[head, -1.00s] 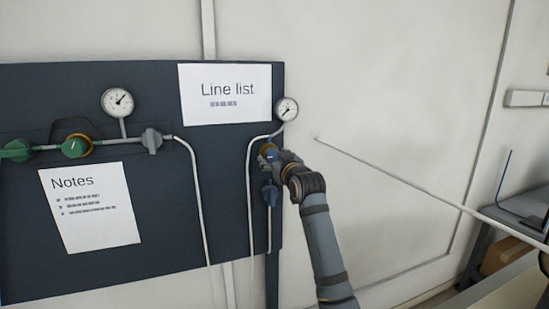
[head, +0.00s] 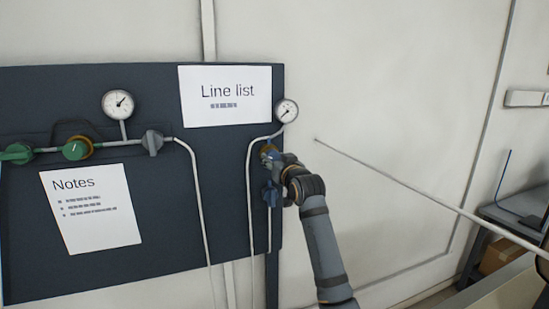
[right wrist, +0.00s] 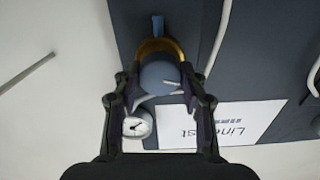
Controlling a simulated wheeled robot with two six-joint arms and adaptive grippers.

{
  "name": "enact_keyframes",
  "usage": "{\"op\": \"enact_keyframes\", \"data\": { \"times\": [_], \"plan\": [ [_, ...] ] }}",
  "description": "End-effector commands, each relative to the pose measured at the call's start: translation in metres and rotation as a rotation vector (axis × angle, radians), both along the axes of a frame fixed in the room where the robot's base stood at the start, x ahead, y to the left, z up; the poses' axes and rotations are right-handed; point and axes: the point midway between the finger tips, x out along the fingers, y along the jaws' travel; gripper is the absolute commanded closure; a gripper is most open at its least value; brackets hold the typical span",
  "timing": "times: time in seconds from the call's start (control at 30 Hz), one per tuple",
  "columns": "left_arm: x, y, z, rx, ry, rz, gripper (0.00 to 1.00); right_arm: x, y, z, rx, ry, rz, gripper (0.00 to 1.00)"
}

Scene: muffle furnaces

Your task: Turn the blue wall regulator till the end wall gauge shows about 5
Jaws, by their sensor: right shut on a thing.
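The blue regulator knob (right wrist: 160,77) with a brass collar sits between the two fingers of my right gripper (right wrist: 160,100) in the right wrist view. The fingers are shut on it from both sides. In the head view my right gripper (head: 276,160) mostly hides the knob at the dark panel's right edge. The end wall gauge (head: 286,110) is round and white, just above the gripper; it also shows in the right wrist view (right wrist: 137,125). Its needle is small and I cannot read the number. My left gripper is not in view.
A dark panel (head: 100,270) carries a second gauge (head: 118,104), a green regulator (head: 77,149), a grey valve (head: 153,142), a Line list sheet (head: 225,95) and a Notes sheet (head: 90,208). A blue valve handle (head: 271,195) hangs just below my gripper.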

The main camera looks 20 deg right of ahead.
Motion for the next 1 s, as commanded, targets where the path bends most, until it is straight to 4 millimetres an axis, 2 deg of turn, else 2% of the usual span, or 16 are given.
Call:
{"op": "enact_keyframes", "data": {
  "times": [1.0],
  "plan": [
    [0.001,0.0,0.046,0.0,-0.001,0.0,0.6,0.0,0.0,0.003,0.963,0.031,-0.001,0.89]
  ]
}}
